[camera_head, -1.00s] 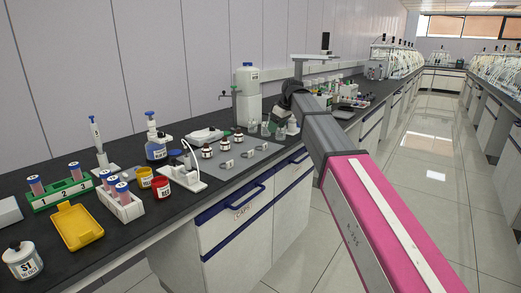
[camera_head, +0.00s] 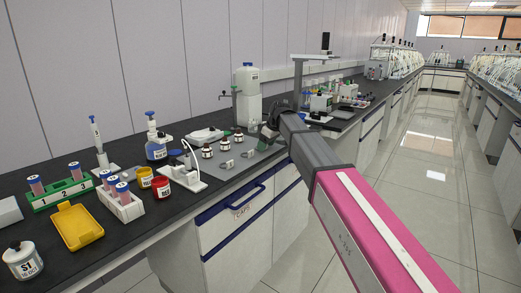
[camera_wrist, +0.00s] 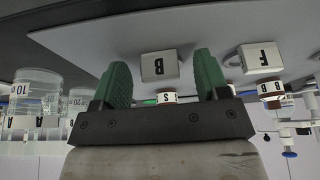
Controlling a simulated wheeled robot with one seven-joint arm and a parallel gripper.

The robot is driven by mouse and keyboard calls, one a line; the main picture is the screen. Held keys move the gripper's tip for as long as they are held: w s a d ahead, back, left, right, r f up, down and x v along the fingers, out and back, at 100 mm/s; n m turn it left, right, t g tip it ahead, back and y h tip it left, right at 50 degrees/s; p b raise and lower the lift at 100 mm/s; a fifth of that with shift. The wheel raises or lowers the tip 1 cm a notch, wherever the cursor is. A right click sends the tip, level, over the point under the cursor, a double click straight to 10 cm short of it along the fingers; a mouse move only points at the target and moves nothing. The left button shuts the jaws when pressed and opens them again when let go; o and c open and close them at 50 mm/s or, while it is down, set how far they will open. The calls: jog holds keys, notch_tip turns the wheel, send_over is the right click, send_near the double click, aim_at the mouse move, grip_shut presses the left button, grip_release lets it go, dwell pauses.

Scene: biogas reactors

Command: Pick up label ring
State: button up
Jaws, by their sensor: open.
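Small grey label rings with flat tags lie on a grey mat; in the head view one ring (camera_head: 226,165) is nearest the front and another ring (camera_head: 247,154) lies behind it. In the wrist view, which is upside down, a ring tagged B (camera_wrist: 160,66) shows between my fingers and a ring tagged F (camera_wrist: 262,57) shows to the right. My gripper (camera_wrist: 160,70) has its two green fingers apart, one on each side of the B tag, with nothing held. In the head view my gripper (camera_head: 268,131) is over the mat's far right end and hides part of it.
Small brown bottles (camera_head: 207,151) stand behind the rings. Clear beakers (camera_wrist: 38,92) stand left in the wrist view. A large white jug (camera_head: 247,92) stands behind my gripper. A white stand (camera_head: 184,178) is left of the mat. The aisle floor is clear.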

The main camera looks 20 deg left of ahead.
jog(key=shift+f, duration=0.1)
jog(key=c, duration=1)
